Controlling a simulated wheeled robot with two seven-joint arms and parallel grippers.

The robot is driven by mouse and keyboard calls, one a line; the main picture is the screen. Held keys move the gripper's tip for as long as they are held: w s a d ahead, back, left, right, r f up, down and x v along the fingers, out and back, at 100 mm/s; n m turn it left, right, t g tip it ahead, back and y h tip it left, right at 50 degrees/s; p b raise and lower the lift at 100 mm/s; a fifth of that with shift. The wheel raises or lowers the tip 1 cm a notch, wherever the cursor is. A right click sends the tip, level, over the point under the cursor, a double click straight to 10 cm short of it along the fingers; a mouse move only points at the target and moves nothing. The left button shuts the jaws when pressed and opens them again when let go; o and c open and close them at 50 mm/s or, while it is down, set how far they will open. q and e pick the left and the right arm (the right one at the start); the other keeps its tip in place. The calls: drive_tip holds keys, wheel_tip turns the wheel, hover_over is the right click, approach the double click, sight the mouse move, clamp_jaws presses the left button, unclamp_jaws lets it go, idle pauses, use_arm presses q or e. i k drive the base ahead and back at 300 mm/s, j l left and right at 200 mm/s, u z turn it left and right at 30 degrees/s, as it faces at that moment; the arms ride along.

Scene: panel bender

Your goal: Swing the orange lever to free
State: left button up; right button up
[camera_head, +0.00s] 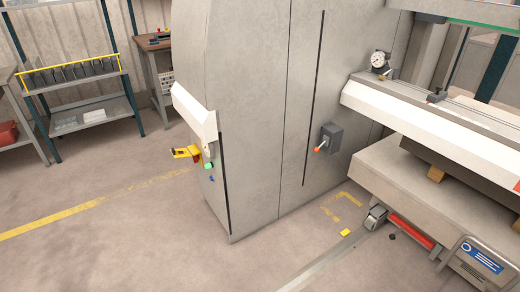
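A small lever with an orange knob (318,149) sticks out from a dark grey box (333,134) on the side of the large grey machine cabinet (265,110). The knob points down and to the left of the box. Any position marking on the box is too small to read. Neither of my grippers is in view, and nothing is touching the lever.
A white sloped housing (194,112) with a yellow part (184,152) juts from the cabinet's left corner. The machine bed (430,120) and a low cart (410,185) stand at the right. The floor in front is mostly clear.

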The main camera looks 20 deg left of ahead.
sight(316, 150)
drive_tip(key=u, duration=0.25)
drive_tip(key=i+u, duration=0.15)
drive_tip(key=i, duration=1)
